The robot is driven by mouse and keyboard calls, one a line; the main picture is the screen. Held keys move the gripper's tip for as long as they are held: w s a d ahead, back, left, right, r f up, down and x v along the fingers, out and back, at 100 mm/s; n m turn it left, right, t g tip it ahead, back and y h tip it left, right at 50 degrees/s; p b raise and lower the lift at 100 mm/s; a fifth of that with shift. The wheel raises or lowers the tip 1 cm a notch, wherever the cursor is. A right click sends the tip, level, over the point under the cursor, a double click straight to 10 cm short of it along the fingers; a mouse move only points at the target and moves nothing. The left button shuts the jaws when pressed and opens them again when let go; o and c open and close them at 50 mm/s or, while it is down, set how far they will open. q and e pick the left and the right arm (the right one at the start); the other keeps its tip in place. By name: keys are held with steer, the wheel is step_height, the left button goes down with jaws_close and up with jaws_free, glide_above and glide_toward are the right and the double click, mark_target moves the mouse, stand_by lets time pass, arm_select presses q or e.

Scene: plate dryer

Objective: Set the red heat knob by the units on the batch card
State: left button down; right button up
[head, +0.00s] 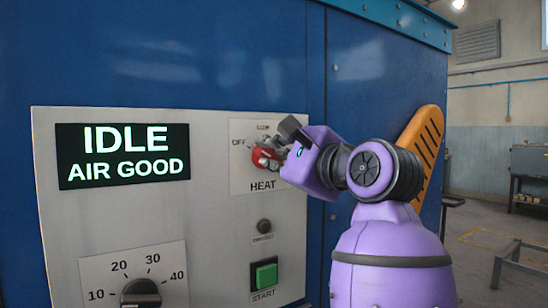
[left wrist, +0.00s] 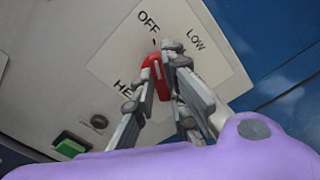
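The red heat knob (head: 266,157) sits on a pale plate marked OFF, LOW and HEAT on the dryer's panel. In the left wrist view, the knob (left wrist: 158,76) has its upper end towards the OFF mark. My left gripper (head: 281,145) is at the knob from the right. Its fingers (left wrist: 159,74) lie on either side of the knob, close against it, and look shut on it. The fingers hide part of the knob and the right side of its scale. The batch card is not in view. My right gripper is not in view.
A display (head: 123,156) reads IDLE, AIR GOOD. Below the knob are a small dark round button or lamp (head: 264,226) and a green START button (head: 264,274). A black numbered dial (head: 141,293) is at lower left. An orange slotted part (head: 424,150) stands behind my arm.

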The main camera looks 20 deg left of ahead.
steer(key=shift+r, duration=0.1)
arm_select(q)
steer(key=shift+r+m+p, duration=0.15)
steer(key=shift+m+p, duration=0.75)
steer(key=shift+p, duration=0.3)
steer(key=m+p, duration=0.5)
steer(key=shift+r+p, duration=0.2)
steer(key=shift+p, duration=0.15)
steer(key=m+p, duration=0.4)
steer(key=shift+w+d, duration=0.15)
steer(key=shift+f+m, duration=0.15)
steer(key=shift+m, duration=0.25)
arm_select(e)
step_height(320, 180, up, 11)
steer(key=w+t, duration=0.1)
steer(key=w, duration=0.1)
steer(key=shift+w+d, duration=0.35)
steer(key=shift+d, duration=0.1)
arm_select(q)
steer(key=shift+p, duration=0.35)
steer(key=shift+f, duration=0.1)
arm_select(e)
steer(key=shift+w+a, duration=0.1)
